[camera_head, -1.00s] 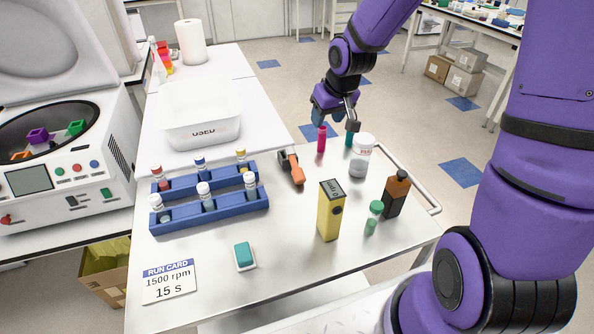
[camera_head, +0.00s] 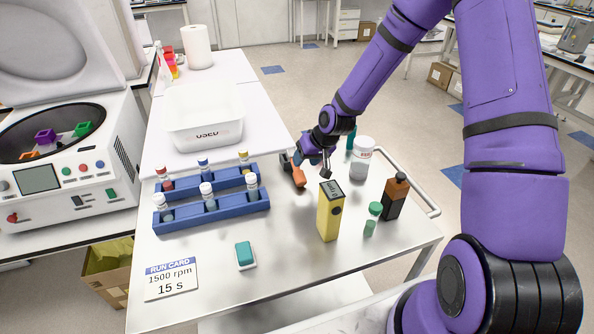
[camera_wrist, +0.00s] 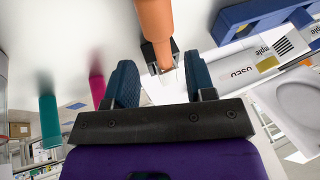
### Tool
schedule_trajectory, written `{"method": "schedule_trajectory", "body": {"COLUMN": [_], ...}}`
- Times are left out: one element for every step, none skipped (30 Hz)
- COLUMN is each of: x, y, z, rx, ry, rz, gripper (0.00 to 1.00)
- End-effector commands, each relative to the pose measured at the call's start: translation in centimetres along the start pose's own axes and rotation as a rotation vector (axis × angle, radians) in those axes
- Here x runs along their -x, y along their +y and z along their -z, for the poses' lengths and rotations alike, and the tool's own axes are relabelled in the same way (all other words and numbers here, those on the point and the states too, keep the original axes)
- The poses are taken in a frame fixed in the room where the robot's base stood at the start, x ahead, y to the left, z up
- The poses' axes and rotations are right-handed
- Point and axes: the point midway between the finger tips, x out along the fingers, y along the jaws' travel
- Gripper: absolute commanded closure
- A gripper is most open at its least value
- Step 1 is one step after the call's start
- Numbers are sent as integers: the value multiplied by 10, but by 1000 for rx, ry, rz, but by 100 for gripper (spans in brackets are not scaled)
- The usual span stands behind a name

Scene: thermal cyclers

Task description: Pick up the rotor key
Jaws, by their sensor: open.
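The likely rotor key, an orange-handled tool with a dark end (camera_head: 298,178), lies on the bench right of the blue tube racks. In the wrist view its orange handle (camera_wrist: 154,22) comes in from the top, and its dark end lies just ahead of the fingers. My gripper (camera_head: 320,168) is close beside the tool, just right of it in the head view. In the wrist view my gripper (camera_wrist: 161,82) has its two fingers apart, with nothing between them. The arm hides part of the area behind.
Blue racks (camera_head: 212,210) with capped tubes stand to the left. A pink cylinder (camera_wrist: 97,88) and a teal one (camera_wrist: 49,120) stand nearby.

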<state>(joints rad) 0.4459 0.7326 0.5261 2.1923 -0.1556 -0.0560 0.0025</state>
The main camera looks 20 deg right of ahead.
Motion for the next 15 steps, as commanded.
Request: {"method": "schedule_trajectory", "body": {"x": [-6,-8,-11,-12,-13,-15,-17,-20,-25,-30,-34,-40,-45,-49,-53], "y": [0,0,0,0,0,0,0,0,-1,-1,0,0,-1,-1,-1], "z": [0,0,0,0,0,0,1,1,1,2,2,4,4,4,4], "rx": [1,1,1,0,0,0,0,1,1,1,1,1,1,1,0], "ry": [-1,0,0,0,0,0,0,0,-1,-3,-2,-1,-2,-2,-1], "rz": [0,0,-1,-1,-1,-1,-1,-1,0,0,-1,-1,0,0,-1], "gripper": [50,50,50,50,50,50,50,50,50,50,50,50,50,50,50]}}
